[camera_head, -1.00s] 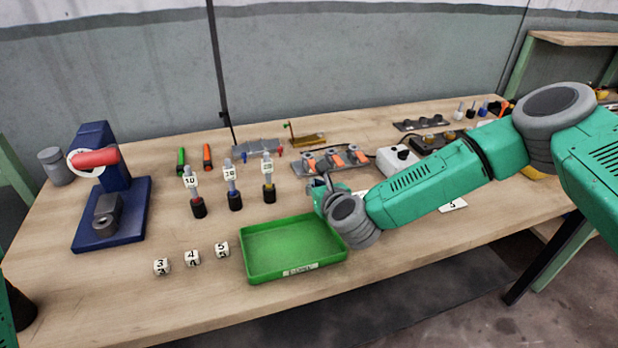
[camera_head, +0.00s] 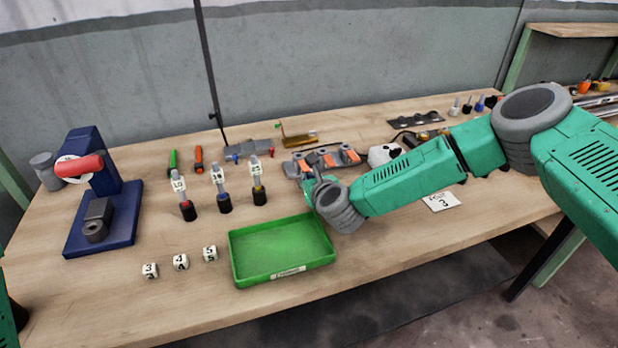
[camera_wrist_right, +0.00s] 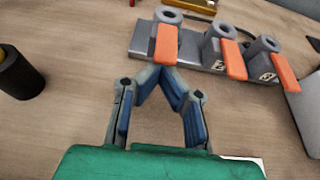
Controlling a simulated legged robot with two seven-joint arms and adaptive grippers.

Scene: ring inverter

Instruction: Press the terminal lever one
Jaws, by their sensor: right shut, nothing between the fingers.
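A grey terminal block (camera_head: 325,163) with three orange levers lies near the back middle of the table. In the right wrist view its bar (camera_wrist_right: 206,58) carries a left lever (camera_wrist_right: 166,44), a middle lever (camera_wrist_right: 234,62) and a right lever (camera_wrist_right: 284,73). Labels show beside the middle and right levers; none is visible on the left one. My right gripper (camera_wrist_right: 163,76) is shut and empty, its tips meeting just at the near end of the left lever. I cannot tell whether they touch. In the head view the gripper (camera_head: 310,178) is partly hidden by its wrist. My left gripper is not in view.
A green tray (camera_head: 282,282) stands below my right wrist. Several black-based labelled plugs (camera_head: 223,195) stand to the left. A white-grey box (camera_head: 383,155) sits right of the block. A blue press (camera_head: 100,205) is at the far left. Numbered cubes (camera_head: 181,262) lie in front.

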